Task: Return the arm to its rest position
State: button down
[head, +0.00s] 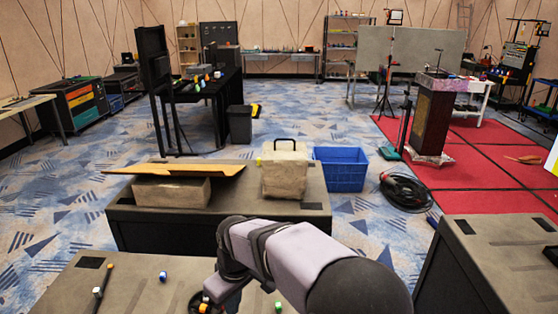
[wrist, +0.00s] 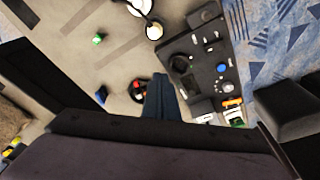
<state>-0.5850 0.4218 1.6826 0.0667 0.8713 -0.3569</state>
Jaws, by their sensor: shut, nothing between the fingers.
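My arm (head: 295,258) reaches in from the bottom right of the head view. My gripper (head: 222,292) hangs over the near table (head: 140,272), partly hidden by the arm. In the wrist view its two dark fingers (wrist: 163,82) lie together, shut with nothing between them. A dark round item with red and yellow parts (wrist: 138,90) lies just left of the fingertips in that view. I cannot tell the gap between the fingertips and the table.
The wrist view shows a dark panel (wrist: 205,58), a green piece (wrist: 98,39) and a blue piece (wrist: 101,95). Beyond the near table stand a second table with a pale case (head: 285,172) and a tilted board (head: 190,175), and a blue crate (head: 341,169).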

jog(key=s+d+m+h, duration=0.1)
jog(key=s+d+m, duration=0.15)
jog(key=d, duration=0.55)
jog(key=s+d+m, duration=0.2)
jog(key=d+m, duration=0.1)
jog(key=d, duration=0.5)
jog(key=s+d+f+m+g, duration=0.1)
jog(key=s+d+f+m, duration=0.2)
jog(key=s+d, duration=0.8)
jog(key=shift+s+d+f+m+h+p, duration=0.2)
jog(key=shift+s+m+h+p, duration=0.15)
jog(key=shift+s+m, duration=0.5)
